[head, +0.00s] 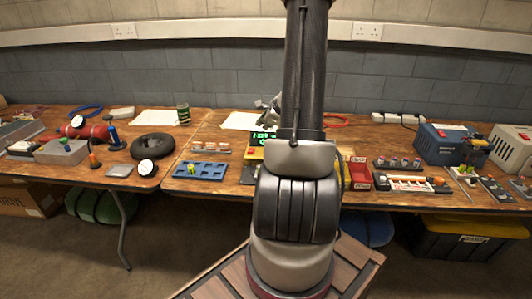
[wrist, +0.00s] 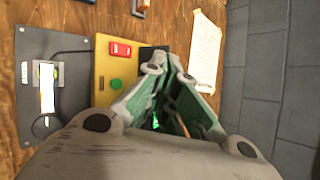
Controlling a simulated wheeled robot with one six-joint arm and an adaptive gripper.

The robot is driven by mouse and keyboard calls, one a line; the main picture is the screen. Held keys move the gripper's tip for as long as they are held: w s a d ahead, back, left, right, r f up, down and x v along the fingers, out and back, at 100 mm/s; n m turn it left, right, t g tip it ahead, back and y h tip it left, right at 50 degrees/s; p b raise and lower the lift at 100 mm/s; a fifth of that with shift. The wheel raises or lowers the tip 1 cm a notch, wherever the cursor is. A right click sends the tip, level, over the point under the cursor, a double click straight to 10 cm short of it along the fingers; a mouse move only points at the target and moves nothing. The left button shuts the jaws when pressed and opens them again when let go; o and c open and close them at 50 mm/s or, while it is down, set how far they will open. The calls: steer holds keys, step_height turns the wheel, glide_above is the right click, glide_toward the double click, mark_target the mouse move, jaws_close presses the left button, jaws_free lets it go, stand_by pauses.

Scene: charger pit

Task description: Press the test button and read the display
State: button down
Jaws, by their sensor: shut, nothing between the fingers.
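The yellow tester (wrist: 103,67) lies on the wooden bench in the wrist view, with a red switch (wrist: 120,49) and a round green button (wrist: 116,84) on its face. In the head view the tester (head: 256,152) is partly behind my arm. Its dark display (head: 264,138) shows green characters, too small to read surely. My gripper (wrist: 168,66) is shut and empty, over the dark end of the tester, beside the green button. In the wrist view the fingers cover most of the display; only a green glow shows between them. I cannot tell whether they touch the tester.
A dark grey panel (wrist: 72,62) with a lit strip lies left of the tester in the wrist view. A paper sheet (wrist: 206,48) lies to the right, near the wall.

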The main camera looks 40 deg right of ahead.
glide_toward(258, 150)
steer(key=shift+w+d+f, duration=0.1)
steer(key=shift+w+f, duration=0.2)
steer(key=shift+w, duration=0.4)
steer(key=shift+w+d+f, duration=0.1)
steer(key=shift+w+f, duration=0.2)
steer(key=shift+w, duration=0.4)
stand_by(0.5)
steer(key=shift+f, duration=0.4)
steer(key=shift+f, duration=0.4)
stand_by(0.7)
steer(key=shift+r, duration=0.8)
steer(key=shift+r, duration=2.55)
